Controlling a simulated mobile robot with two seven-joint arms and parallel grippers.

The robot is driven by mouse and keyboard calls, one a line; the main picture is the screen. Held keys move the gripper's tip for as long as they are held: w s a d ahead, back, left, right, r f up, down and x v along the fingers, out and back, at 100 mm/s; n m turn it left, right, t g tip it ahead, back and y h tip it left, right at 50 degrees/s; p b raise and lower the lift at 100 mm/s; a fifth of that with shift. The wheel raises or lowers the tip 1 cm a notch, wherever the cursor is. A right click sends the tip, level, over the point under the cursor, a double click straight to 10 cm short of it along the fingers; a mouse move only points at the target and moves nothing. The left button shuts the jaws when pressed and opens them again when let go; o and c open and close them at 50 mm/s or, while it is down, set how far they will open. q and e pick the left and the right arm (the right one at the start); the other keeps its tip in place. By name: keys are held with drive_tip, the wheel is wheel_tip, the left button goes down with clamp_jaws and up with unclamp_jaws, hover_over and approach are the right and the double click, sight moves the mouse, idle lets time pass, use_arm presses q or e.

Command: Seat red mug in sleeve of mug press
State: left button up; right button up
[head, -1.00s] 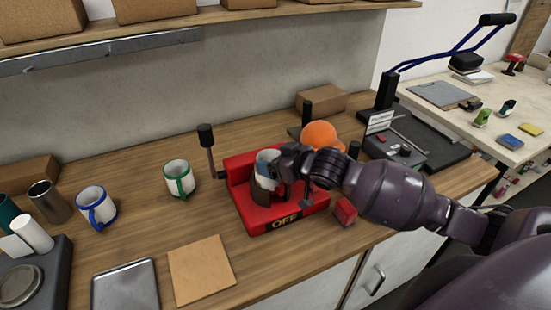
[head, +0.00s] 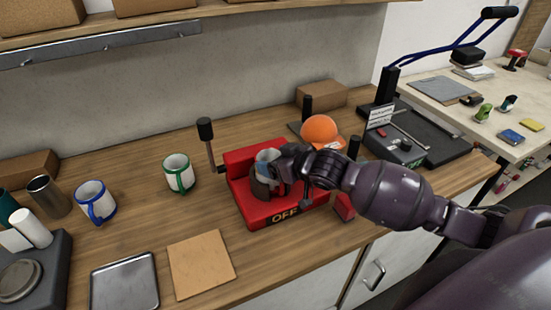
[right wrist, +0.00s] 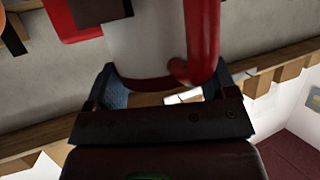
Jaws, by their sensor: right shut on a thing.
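The red mug (head: 267,156) is white with a red handle and red edge; the handle (right wrist: 203,42) shows in the right wrist view. My right gripper (head: 283,168) is shut on the mug, its blue-padded fingers (right wrist: 168,88) on either side in the wrist view. The mug is upright at the dark curved sleeve (head: 262,188) of the red mug press (head: 240,160). The gripper and mug hide part of the sleeve, so I cannot tell how deep the mug sits. The press front reads OFF. My left gripper is out of view.
The press lever (head: 206,136) stands up at its left. A green-handled mug (head: 177,172) and a blue-handled mug (head: 94,203) stand left. An orange ball-shaped thing (head: 319,130) is behind my wrist. A cork mat (head: 201,264) and metal tray (head: 124,283) lie in front.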

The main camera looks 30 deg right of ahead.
drive_tip(key=shift+f, duration=0.65)
drive_tip(key=o, duration=1.4)
drive_tip(key=shift+s, duration=0.15)
drive_tip(key=v, duration=1)
drive_tip(key=shift+s+d+r+b, duration=0.15)
drive_tip(key=shift+s+b, duration=0.1)
drive_tip(key=shift+b, duration=0.15)
